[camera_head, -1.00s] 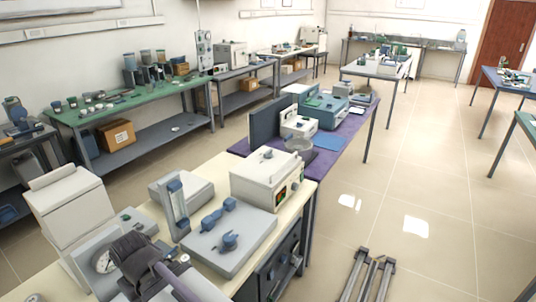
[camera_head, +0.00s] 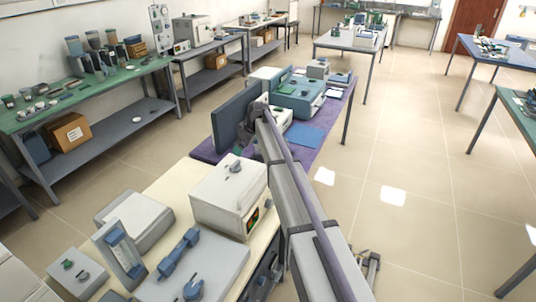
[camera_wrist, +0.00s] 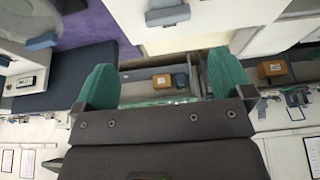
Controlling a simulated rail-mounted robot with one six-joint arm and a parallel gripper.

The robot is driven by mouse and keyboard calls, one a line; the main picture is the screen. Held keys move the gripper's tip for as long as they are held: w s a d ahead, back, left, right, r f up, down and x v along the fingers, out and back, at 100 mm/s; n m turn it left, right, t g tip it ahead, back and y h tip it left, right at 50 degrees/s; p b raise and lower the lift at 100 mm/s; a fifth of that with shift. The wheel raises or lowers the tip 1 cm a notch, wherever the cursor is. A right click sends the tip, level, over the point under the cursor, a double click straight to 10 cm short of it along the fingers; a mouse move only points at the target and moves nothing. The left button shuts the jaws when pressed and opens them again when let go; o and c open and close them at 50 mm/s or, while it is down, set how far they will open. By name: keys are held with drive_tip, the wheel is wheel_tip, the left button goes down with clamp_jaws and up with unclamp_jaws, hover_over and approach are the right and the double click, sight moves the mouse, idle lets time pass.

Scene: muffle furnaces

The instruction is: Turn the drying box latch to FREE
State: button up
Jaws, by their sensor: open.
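I cannot tell for sure which unit is the drying box. A white box (camera_head: 228,196) with a small lit panel stands on the cream bench and carries a grey knob (camera_head: 234,165) on top. A blue-grey box (camera_head: 298,96) stands on the purple-topped table beyond. No FREE marking is readable. My gripper (camera_wrist: 163,82) is open and empty in the wrist view, its two teal fingertips apart. A white box with a blue-grey handle (camera_wrist: 168,15) lies beyond the fingers in the wrist view.
A dark upright panel (camera_head: 238,115) stands close to my arm's end. A grey slab with blue fittings (camera_head: 192,275) lies on the cream bench (camera_head: 160,185). A green-topped bench (camera_head: 100,93) is at the left.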

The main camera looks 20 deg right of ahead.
sight(235, 163)
drive_tip(key=b+x, duration=0.6)
drive_tip(key=x, duration=0.1)
drive_tip(key=b+x, duration=0.3)
drive_tip(key=b, duration=0.1)
drive_tip(key=shift+s+a+f, duration=0.3)
drive_tip(key=shift+a, duration=0.15)
drive_tip(key=shift+a+f, duration=0.1)
drive_tip(key=shift+f, duration=0.05)
drive_tip(key=shift+c, duration=0.2)
drive_tip(key=c, duration=0.9)
